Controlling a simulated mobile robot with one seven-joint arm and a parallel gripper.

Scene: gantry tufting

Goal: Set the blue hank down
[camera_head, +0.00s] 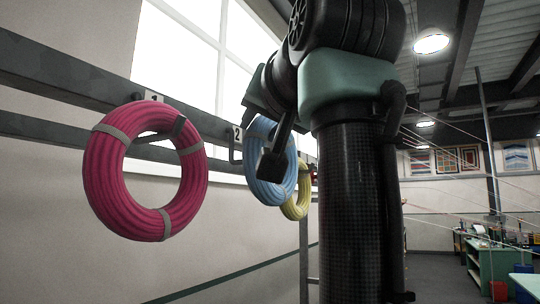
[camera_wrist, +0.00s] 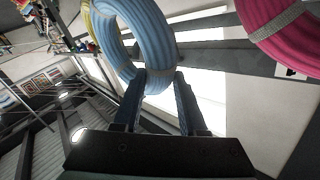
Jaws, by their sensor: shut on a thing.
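The blue hank (camera_head: 268,194) is a thick ring, upright in front of the wall rail, just right of the number 2 plate. It also fills the upper middle of the wrist view (camera_wrist: 152,32). My gripper (camera_head: 272,163) is shut on the near side of its ring; its two dark fingers also show in the wrist view (camera_wrist: 160,76). My arm hides part of the ring's upper right. A dark bracket (camera_head: 235,147) sits under the number 2 plate, left of the ring. I cannot tell whether the hank touches any hook.
A magenta hank (camera_head: 100,180) hangs on the hook by plate 1, on the dark rail (camera_head: 50,75). A yellow hank (camera_head: 300,196) is close behind the blue one. A green-topped bench (camera_head: 490,262) stands far right. Thin strands stretch across the right side.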

